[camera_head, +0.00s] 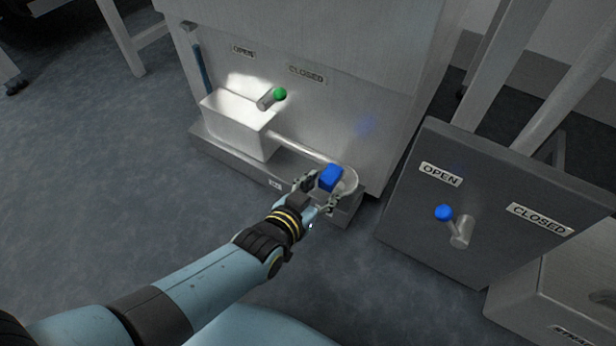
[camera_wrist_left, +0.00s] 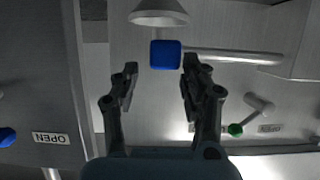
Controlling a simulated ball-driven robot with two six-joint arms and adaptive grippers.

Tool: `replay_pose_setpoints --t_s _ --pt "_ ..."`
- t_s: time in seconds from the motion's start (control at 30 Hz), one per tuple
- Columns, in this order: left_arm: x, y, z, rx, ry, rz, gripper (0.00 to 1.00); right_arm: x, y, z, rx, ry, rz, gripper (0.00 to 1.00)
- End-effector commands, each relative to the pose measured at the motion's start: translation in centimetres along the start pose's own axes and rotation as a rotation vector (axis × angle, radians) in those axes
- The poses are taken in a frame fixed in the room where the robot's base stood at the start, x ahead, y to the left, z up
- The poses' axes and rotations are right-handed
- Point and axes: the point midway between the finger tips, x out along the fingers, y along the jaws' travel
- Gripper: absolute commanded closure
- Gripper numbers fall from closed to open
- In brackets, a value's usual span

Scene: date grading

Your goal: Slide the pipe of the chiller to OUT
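The chiller's pipe (camera_head: 305,151) is a pale tube running from a white box to a round flared end, low on the grey metal front. A blue block (camera_head: 331,178) sits on it near the flared end. In the left wrist view the block (camera_wrist_left: 166,55) is at the fingertips, closer to the right-hand finger, with the pipe (camera_wrist_left: 235,57) to its right. My left gripper (camera_head: 319,191) is open, one finger to either side of the block's line. I cannot tell whether either finger touches it. My right gripper is not in view.
A green-tipped lever (camera_head: 280,94) stands above the white box (camera_head: 236,124), between OPEN and CLOSED labels. A dark panel (camera_head: 408,215) with a blue-tipped lever (camera_head: 444,213) stands close on the right. A small label (camera_head: 275,184) on the base ledge is unreadable. Floor at left is clear.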

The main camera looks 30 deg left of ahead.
Motion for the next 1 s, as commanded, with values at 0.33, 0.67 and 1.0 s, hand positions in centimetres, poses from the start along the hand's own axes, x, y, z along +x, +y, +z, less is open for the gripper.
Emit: replay_pose_setpoints --t_s 0.33,0.67,1.0 --pt "-6.6 0.1 0.1 0.001 -0.001 0.001 0.56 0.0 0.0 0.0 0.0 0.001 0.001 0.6" --pt "-7.5 0.1 0.0 0.0 0.001 0.001 0.56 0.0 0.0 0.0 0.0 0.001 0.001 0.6" --pt "-7.5 0.1 -0.1 0.001 0.002 0.001 0.56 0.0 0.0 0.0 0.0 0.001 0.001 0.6"
